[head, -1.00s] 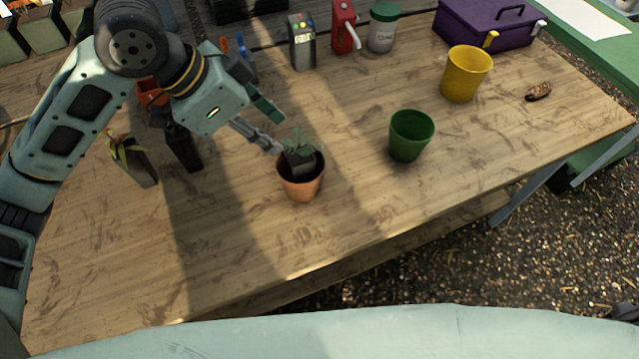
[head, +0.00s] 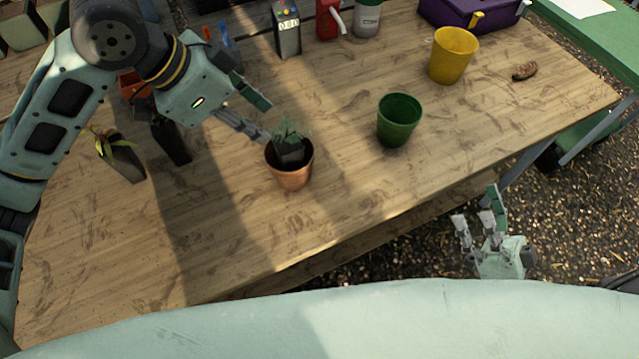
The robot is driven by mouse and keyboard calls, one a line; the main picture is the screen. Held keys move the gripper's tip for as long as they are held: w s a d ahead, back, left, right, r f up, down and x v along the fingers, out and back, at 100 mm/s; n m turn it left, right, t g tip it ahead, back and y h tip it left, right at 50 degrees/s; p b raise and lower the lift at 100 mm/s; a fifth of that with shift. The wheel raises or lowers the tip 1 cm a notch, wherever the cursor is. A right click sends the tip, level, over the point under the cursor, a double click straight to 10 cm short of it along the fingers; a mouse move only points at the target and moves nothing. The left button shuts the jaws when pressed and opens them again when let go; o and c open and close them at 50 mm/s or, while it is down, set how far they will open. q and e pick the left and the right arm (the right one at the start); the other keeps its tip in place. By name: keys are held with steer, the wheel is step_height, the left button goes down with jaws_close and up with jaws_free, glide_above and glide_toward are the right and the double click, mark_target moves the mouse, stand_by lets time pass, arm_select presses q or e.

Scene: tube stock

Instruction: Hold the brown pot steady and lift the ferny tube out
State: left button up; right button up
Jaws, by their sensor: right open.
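The brown pot (head: 290,178) stands upright on the wooden table. A dark tube (head: 290,152) with grey-green leaves (head: 288,130) sits inside it, its lower part hidden by the pot. My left gripper (head: 262,134) reaches down from the upper left, its grey fingertips at the pot's far left rim. Whether they are closed on the rim cannot be seen. My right gripper (head: 473,220) is open and empty, beyond the table's front edge at the lower right, well away from the pot.
A green pot (head: 399,121) and a yellow pot (head: 453,56) stand to the right. A tube with yellowish leaves (head: 122,158) and a dark tube (head: 172,143) are at the left. A brown lump (head: 524,71) lies far right. The table in front of the pots is clear.

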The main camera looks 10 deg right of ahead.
mark_target(304, 174)
steer(key=w+a+r+n, duration=0.4)
steer(key=w+r+n, duration=0.75)
steer(key=n, duration=0.55)
steer(key=w+a+r+n, duration=0.5)
steer(key=w+r+n, duration=0.4)
steer(key=r+n, duration=0.65)
steer(key=s+a+f+n+g, duration=0.2)
steer(key=s+a+f+n, duration=0.1)
steer(key=a+f, duration=0.4)
steer(key=s+a+f+n+g, duration=0.3)
steer(key=s+a+f, duration=0.2)
steer(key=a+f, duration=0.3)
steer(key=s+a+f+n+g, duration=0.3)
steer(key=a+f, duration=0.4)
steer(key=f, duration=0.3)
steer(key=shift+s+a+f, duration=0.15)
steer(key=shift+s+f, duration=0.1)
steer(key=shift+s, duration=0.45)
steer(key=shift+a+f, duration=0.15)
steer(key=shift+a, duration=0.05)
steer(key=x, duration=1.1)
steer(key=shift+w+a, duration=0.2)
steer(key=shift+a, duration=0.15)
steer(key=c, duration=1.2)
